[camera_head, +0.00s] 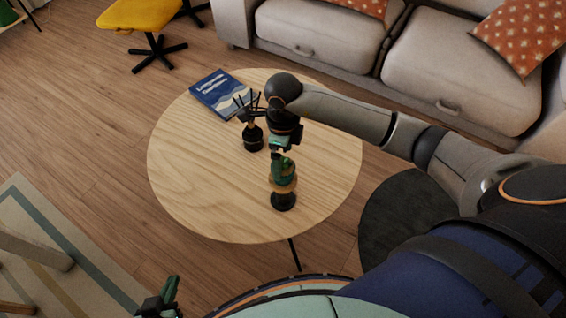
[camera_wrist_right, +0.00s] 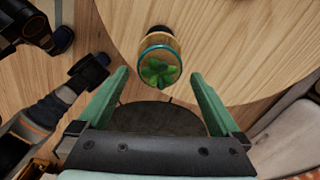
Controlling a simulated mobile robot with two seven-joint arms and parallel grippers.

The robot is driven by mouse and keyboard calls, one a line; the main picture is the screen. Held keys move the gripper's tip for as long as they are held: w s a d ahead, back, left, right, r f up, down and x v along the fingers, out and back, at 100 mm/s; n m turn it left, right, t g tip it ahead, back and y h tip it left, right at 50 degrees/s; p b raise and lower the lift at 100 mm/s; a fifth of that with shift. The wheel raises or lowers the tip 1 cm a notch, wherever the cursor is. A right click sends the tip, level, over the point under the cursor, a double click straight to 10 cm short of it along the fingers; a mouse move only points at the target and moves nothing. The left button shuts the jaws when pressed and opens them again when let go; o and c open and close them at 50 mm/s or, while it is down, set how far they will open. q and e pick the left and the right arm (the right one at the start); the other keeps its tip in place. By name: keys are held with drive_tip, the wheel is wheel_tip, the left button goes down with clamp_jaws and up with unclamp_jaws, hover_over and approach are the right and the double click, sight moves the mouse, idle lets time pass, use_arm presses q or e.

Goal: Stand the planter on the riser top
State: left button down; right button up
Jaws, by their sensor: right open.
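The planter, a tan pot with a teal rim and green leaves, shows in the right wrist view (camera_wrist_right: 159,68), below and between my fingertips. In the head view its tan body (camera_head: 283,188) shows under my right gripper (camera_head: 282,168), with a round black base (camera_head: 283,202) at the table. I cannot tell whether that base is part of the pot or a separate riser. My right gripper points down over the planter, open, its green fingers on either side and apart from it. My left gripper (camera_head: 162,302) is at the bottom edge, partly cut off. No separate riser is clearly identifiable.
The round wooden table (camera_head: 190,190) carries a blue book (camera_head: 222,93) and a dark reed diffuser (camera_head: 252,137), close left of my right gripper. The table's left and front areas are clear. A dark round disc (camera_head: 405,215) lies at right; a sofa (camera_head: 320,35) stands behind.

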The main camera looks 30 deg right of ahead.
wheel_tip(320, 180, up, 7)
drive_tip(key=shift+f+p, duration=0.1)
drive_tip(key=shift+p, duration=0.25)
drive_tip(key=s+a+r+m+g+y, duration=0.1)
drive_tip(key=s+a+y, duration=0.25)
drive_tip(key=a, duration=0.35)
drive_tip(key=s+a+r+y, duration=0.1)
drive_tip(key=s+a+y, duration=0.1)
drive_tip(key=a+y, duration=0.4)
drive_tip(key=s+a+r+m+g+y, duration=0.1)
drive_tip(key=s+a+r+y, duration=0.15)
drive_tip(key=a, duration=0.65)
drive_tip(key=w+r+m+t+y, duration=0.3)
drive_tip(key=r+m+t+y, duration=0.4)
drive_tip(key=m+t, duration=0.45)
drive_tip(key=w+d+f+m+t+h, duration=0.4)
drive_tip(key=d+f+m+t+h, duration=0.45)
drive_tip(key=m, duration=1.15)
drive_tip(key=s+d+f+m+g+h, duration=0.3)
drive_tip(key=s+f, duration=0.3)
drive_tip(key=f, duration=0.2)
drive_tip(key=s+d+f+m+g+h, duration=0.3)
drive_tip(key=s+f+m+g, duration=0.3)
drive_tip(key=f, duration=0.3)
drive_tip(key=shift+d+h, duration=0.15)
drive_tip(key=shift+h, duration=0.5)
